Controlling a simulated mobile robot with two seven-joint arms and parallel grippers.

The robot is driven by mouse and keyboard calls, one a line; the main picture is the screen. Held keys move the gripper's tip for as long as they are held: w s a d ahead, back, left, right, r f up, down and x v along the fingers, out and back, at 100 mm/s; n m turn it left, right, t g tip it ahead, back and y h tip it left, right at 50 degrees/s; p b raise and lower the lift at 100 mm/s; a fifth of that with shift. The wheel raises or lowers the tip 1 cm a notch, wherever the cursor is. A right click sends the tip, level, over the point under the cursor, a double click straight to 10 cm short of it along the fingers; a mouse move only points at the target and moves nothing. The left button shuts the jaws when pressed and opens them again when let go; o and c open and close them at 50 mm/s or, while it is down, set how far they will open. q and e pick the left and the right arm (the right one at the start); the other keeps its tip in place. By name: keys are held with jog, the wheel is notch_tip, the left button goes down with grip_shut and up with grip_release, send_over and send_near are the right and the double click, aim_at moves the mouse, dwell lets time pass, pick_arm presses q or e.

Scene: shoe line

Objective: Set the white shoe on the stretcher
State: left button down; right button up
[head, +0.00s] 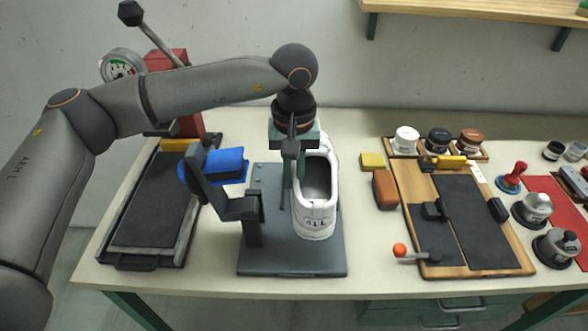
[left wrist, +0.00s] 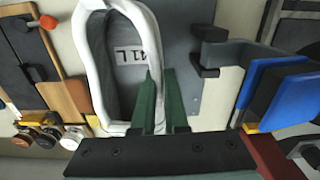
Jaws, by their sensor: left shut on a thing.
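The white shoe (head: 316,222), marked "41 L", stands upright over the grey base plate of the stretcher (head: 262,262), with its opening facing up. I cannot tell whether its sole touches the plate. The stretcher's dark post and arm (head: 241,207) stand just left of the shoe, with a blue block (head: 222,164) behind. My left gripper (head: 296,178) comes down from above and is shut on the shoe's left side wall. In the left wrist view the green fingers of my left gripper (left wrist: 160,80) pinch the white rim of the shoe (left wrist: 150,40). My right gripper is out of view.
A black-topped press (head: 155,215) with a gauge and lever stands at the left. A wooden board (head: 430,215) with dark pads, an orange-knobbed handle (head: 400,250) and several jars fill the right. A narrow strip of bare table (head: 365,230) lies between shoe and board.

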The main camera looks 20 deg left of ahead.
pick_arm(q)
notch_tip(320, 180, down, 7)
jog(key=b, duration=0.4)
jog(key=shift+r, duration=0.15)
jog(key=shift+f+b, duration=0.7)
jog(key=shift+f+b, duration=0.4)
jog(key=shift+f, duration=0.1)
jog(key=c, duration=0.9)
grip_release()
jog(key=shift+o, duration=0.2)
notch_tip(320, 180, up, 13)
jog(key=shift+f, duration=0.2)
jog(key=shift+s, duration=0.1)
